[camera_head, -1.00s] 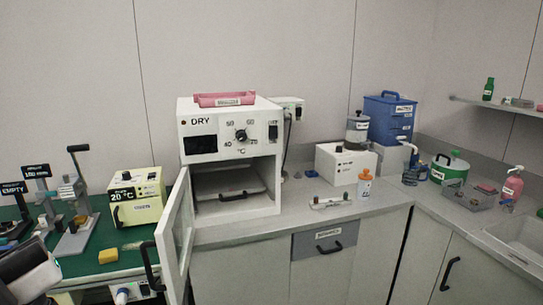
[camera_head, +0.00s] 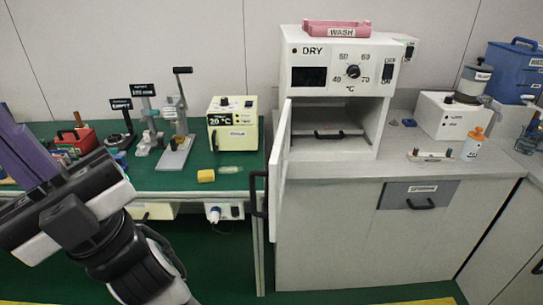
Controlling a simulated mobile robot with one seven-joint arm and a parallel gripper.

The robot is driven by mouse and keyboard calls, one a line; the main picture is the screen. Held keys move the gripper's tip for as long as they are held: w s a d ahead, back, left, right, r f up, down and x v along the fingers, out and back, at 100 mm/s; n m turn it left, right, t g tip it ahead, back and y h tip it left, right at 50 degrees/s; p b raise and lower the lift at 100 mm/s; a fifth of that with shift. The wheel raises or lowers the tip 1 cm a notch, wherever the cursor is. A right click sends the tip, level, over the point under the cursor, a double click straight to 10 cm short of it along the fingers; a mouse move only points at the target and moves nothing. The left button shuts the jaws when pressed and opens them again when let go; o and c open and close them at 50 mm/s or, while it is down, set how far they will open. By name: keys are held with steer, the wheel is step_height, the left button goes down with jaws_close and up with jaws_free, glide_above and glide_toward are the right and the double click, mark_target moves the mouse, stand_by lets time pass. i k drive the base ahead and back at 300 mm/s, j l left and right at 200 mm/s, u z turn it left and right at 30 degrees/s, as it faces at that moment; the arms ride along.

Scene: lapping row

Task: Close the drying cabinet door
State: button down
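The drying cabinet (camera_head: 335,60) is a white box marked DRY, standing on the grey counter right of centre. Its white door (camera_head: 281,185) stands wide open, hinged on the left and swung out toward me, seen nearly edge-on. The door's black handle (camera_head: 258,193) is on the left face of the door. Inside the cabinet a tray with a dark handle (camera_head: 329,134) shows. My arm is in the lower left, apart from the door, with open space between them. The gripper's fingertips cannot be made out.
A pink tray (camera_head: 336,29) lies on top of the cabinet. A cream 20 °C box (camera_head: 232,125) and a yellow block (camera_head: 206,176) are on the green bench left of the door. An orange-capped bottle (camera_head: 473,144) stands on the counter to the right. The floor before the door is clear.

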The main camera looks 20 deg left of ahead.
mark_target(279, 162)
steer(key=i+j+z, duration=0.15)
steer(key=j, duration=0.75)
steer(key=j+z, duration=0.15)
steer(key=j, duration=0.75)
steer(key=k+z, duration=0.2)
steer(key=z, duration=0.2)
steer(key=k+z, duration=0.35)
steer(key=i+j, duration=0.05)
steer(key=i, duration=0.05)
